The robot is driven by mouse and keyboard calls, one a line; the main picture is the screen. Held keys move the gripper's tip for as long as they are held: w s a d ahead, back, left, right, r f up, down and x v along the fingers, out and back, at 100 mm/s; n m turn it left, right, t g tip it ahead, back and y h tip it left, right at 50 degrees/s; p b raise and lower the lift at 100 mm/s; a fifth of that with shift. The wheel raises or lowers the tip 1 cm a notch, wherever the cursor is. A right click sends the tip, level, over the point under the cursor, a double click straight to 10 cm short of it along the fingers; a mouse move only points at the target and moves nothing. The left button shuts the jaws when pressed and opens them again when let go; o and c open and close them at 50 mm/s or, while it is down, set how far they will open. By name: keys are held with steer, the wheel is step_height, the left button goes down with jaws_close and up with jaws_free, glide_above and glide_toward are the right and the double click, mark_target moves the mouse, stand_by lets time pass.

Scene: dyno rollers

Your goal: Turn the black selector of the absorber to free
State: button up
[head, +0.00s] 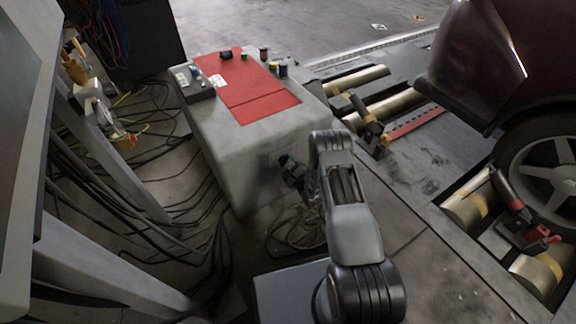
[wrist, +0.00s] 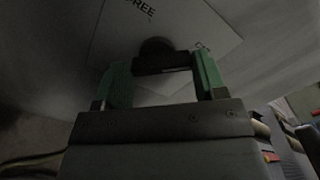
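The black selector (wrist: 155,48) shows in the wrist view as a round knob with a dark bar across its front, on a white plate (wrist: 185,22) on the grey absorber's side. The word FREE stands at the plate's top, left of the knob; another label at the right is partly cut off. My gripper (wrist: 163,70) has its two green fingers apart, one on each side of the bar. In the head view my gripper (head: 290,172) is at the grey cabinet's right side; the selector is hidden there.
Cables (head: 185,215) cover the floor at left. Rollers (head: 358,80) and a dark red car (head: 500,55) stand at right.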

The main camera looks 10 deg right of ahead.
steer(key=c, duration=0.4)
steer(key=shift+o, duration=0.2)
steer(key=shift+n, duration=0.3)
steer(key=n+b, duration=0.1)
steer(key=n, duration=0.2)
steer(key=shift+a+f+n, duration=0.1)
steer(key=shift+n, duration=0.2)
steer(key=n+b, duration=0.1)
steer(key=n, duration=0.2)
steer(key=shift+n, duration=0.4)
steer(key=n+b, duration=0.1)
steer(key=n, duration=0.4)
steer(key=shift+a+f+b, duration=0.1)
steer(key=shift+f+b, duration=0.05)
steer(key=shift+b, duration=0.25)
steer(key=shift+n+b, duration=0.6)
steer(key=shift+n, duration=1.8)
